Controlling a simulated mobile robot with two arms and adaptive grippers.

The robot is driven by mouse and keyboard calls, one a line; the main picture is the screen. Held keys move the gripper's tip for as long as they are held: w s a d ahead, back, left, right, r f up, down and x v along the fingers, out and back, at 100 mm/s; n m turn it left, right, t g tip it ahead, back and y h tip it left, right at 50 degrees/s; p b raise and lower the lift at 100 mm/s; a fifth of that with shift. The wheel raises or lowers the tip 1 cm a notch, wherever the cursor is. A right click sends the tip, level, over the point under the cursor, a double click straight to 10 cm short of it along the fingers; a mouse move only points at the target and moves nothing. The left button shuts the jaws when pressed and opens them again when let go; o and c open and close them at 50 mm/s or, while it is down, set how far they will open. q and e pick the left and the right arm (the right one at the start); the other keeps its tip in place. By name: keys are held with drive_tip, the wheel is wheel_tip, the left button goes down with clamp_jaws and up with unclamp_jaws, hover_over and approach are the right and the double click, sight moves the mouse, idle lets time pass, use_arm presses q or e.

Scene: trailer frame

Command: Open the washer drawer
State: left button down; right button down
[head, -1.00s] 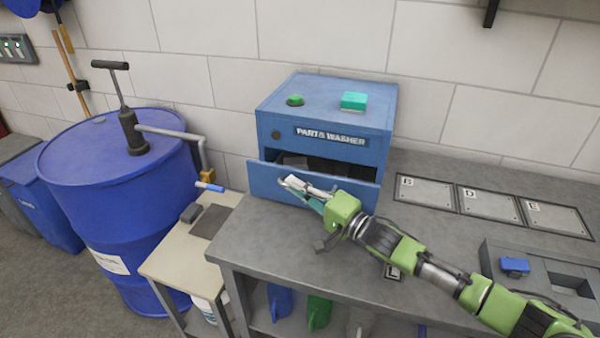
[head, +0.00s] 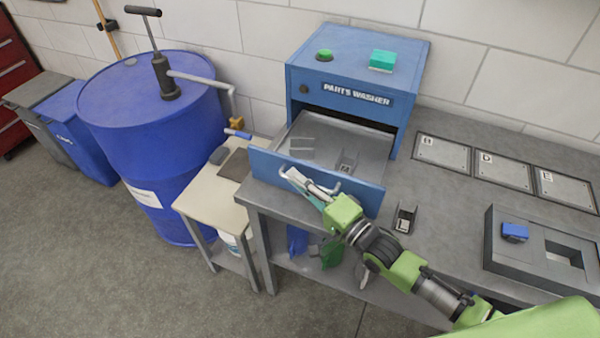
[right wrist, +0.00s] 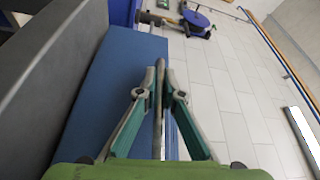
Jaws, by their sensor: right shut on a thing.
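The blue parts washer (head: 352,70) stands on the grey bench against the wall. Its drawer (head: 345,138) is pulled well out, showing a grey metal inside with a small grey bracket-like part and a slotted patch in it. My right gripper (head: 290,174) is at the drawer's blue front panel (head: 355,192). In the right wrist view, my right gripper's fingers (right wrist: 159,92) are closed on a thin bar, the drawer handle (right wrist: 158,115), beside the blue panel. My left gripper is in neither view.
A blue drum (head: 150,120) with a hand pump and a small beige side table (head: 215,195) stand left of the bench. Labelled plates (head: 500,171), a small dark holder (head: 404,218) and a grey fixture with a blue block (head: 515,232) are on the bench to the right.

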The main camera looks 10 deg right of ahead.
drive_tip(key=shift+f, duration=0.1)
drive_tip(key=c, duration=2.2)
unclamp_jaws()
drive_tip(key=shift+o, duration=0.2)
drive_tip(key=r+v, duration=0.1)
drive_tip(key=v, duration=1.1)
drive_tip(key=shift+f, duration=0.45)
